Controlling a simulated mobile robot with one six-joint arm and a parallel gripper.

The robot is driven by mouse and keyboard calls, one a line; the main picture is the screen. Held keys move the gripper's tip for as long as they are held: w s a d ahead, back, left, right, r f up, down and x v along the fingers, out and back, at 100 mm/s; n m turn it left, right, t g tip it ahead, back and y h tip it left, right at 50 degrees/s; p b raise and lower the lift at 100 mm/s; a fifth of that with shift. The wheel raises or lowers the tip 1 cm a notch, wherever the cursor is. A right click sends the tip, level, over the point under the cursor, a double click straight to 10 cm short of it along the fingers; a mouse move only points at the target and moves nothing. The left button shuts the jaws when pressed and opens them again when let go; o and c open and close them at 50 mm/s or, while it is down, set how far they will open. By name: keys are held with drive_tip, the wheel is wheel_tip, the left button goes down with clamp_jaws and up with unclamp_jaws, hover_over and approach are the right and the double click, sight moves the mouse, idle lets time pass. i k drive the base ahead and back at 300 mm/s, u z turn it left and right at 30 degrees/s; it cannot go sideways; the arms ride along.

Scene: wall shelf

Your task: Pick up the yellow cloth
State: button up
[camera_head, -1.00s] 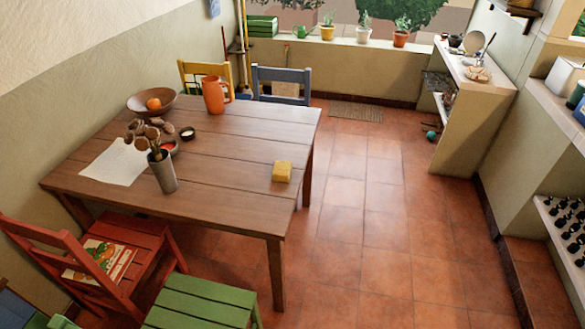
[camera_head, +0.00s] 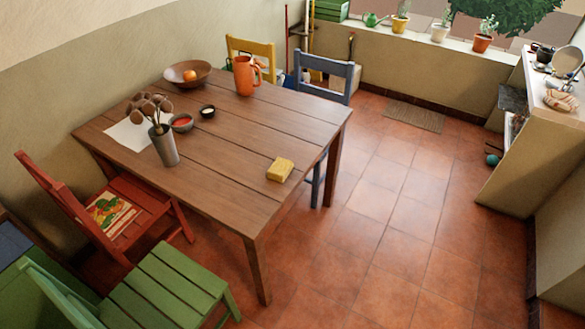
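A small yellow cloth (camera_head: 281,169), folded into a block, lies on the wooden table (camera_head: 225,150) near its right edge. Nothing touches it and the wood around it is bare. My gripper and arm do not show in this view.
A vase with dried stems (camera_head: 163,145), small bowls (camera_head: 181,122), an orange pitcher (camera_head: 246,76) and a fruit bowl (camera_head: 187,73) stand on the table. Red (camera_head: 125,215), green (camera_head: 165,285), yellow and blue chairs surround it. The tiled floor (camera_head: 390,230) right of the table is open.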

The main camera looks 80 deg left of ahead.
sight(280, 169)
drive_tip(key=u, duration=0.05)
drive_tip(key=i, duration=1.15)
drive_tip(key=u, duration=0.15)
drive_tip(key=k, duration=0.2)
drive_tip(key=u, duration=2.45)
drive_tip(key=k, duration=0.2)
drive_tip(key=u, duration=1.6)
